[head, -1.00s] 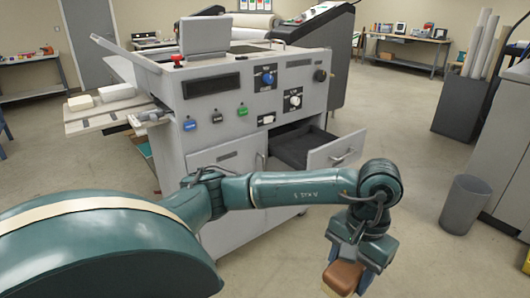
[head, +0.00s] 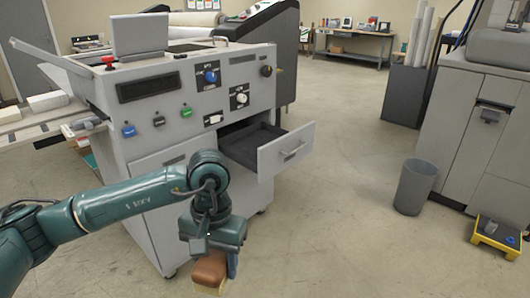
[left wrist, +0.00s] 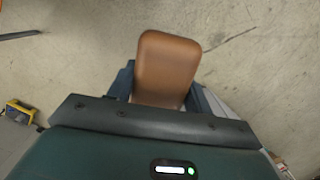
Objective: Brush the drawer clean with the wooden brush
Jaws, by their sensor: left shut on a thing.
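The open drawer (head: 285,150) sticks out of the front of the grey machine, at the machine's right side in the head view. Its inside is dark, and I cannot tell whether there is dirt in it. My left gripper (head: 212,258) is shut on the wooden brush (head: 210,272), brown on top with a pale lower edge. It holds the brush low in front of the machine, below and left of the drawer, apart from it. The brush (left wrist: 167,65) also shows in the left wrist view above bare floor. My right gripper is not in view.
The grey machine (head: 165,135) has coloured knobs and a side shelf at left. A grey bin (head: 415,187) stands on the floor to the right. The floor between drawer and bin is clear.

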